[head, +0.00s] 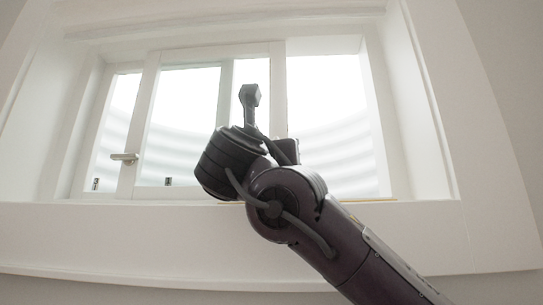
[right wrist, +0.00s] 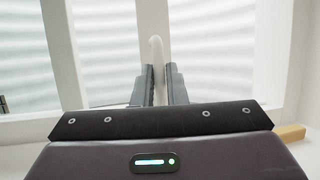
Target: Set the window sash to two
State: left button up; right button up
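The white window (head: 215,120) has a sliding sash (head: 277,75) with glass panes in the head view. My left gripper is not in view.
Small dark marks (head: 96,183) and (head: 168,181) show low on the window; I cannot read them. The deep white sill (head: 100,225) runs below. A yellowish strip (head: 375,201) lies along the sill, and a tan block end (right wrist: 290,133) shows at right.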

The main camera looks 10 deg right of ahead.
jog(key=o, duration=0.4)
jog(key=shift+s+d, duration=0.1)
jog(key=shift+d, duration=0.3)
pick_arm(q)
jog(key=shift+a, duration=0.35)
pick_arm(e)
jog(key=shift+a, duration=0.15)
jog(key=shift+s+a+f+b, duration=0.2)
jog(key=shift+f+b, duration=0.05)
jog(key=shift+b, duration=0.1)
jog(key=b+v, duration=0.3)
jog(key=v, duration=0.3)
jog(key=shift+s+b, duration=0.25)
jog(key=shift+b, duration=0.1)
jog(key=shift+s+a, duration=0.15)
jog(key=shift+s, duration=0.2)
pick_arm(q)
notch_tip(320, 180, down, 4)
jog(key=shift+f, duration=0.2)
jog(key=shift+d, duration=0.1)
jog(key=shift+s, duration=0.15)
pick_arm(e)
jog(key=shift+w+f, duration=0.1)
